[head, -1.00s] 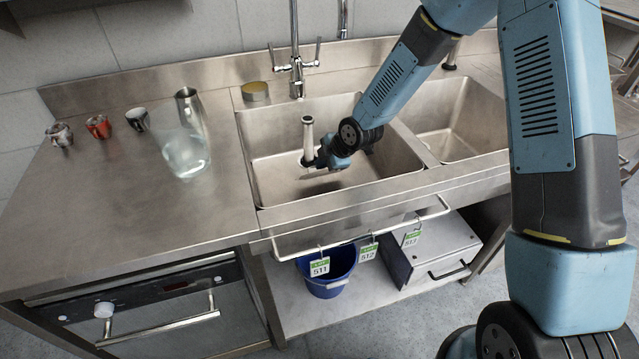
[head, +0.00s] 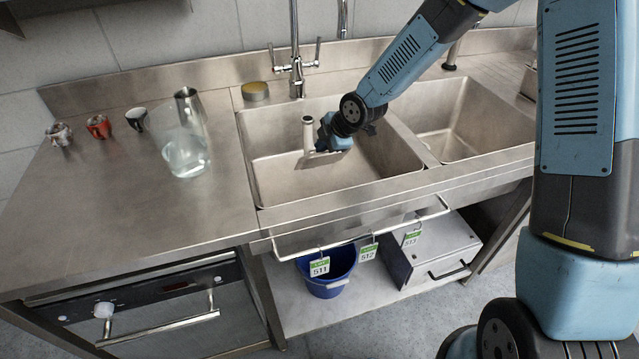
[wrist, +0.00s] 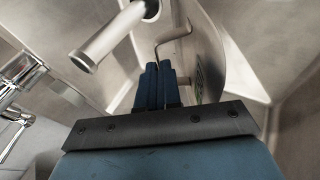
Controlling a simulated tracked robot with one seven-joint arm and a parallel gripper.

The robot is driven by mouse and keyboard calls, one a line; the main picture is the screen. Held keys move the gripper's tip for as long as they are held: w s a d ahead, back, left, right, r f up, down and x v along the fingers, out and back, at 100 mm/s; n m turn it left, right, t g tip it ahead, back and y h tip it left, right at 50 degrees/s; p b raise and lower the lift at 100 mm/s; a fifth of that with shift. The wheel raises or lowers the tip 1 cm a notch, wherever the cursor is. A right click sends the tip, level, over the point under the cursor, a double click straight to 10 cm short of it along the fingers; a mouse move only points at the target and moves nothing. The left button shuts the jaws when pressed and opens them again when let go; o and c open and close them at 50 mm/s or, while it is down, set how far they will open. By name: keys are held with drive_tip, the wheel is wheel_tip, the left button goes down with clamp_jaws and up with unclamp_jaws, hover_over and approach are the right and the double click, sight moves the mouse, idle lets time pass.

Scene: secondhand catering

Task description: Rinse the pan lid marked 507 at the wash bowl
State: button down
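The wash bowl (head: 285,182) is the left steel sink basin in the head view. My gripper (head: 318,149) is low inside it, close to the upright standpipe (head: 308,133). In the wrist view my gripper's blue fingers (wrist: 156,84) are close together on the handle of a grey pan lid (wrist: 208,55). The lid stands nearly edge-on, right of the fingers, with a green-edged label whose number I cannot read. The standpipe (wrist: 108,38) looms near the fingers.
The tap (head: 296,68) stands behind the basin, with a round tin (head: 255,91) beside it. A glass jug (head: 184,150), a steel cup and several small mugs stand on the left worktop. A second basin (head: 455,120) lies right. Tags hang on the front rail (head: 360,236).

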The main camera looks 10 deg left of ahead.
wheel_tip(320, 180, up, 19)
drive_tip(key=shift+f, duration=0.15)
idle(2.1)
idle(2.0)
wheel_tip(320, 180, up, 4)
idle(0.6)
idle(0.8)
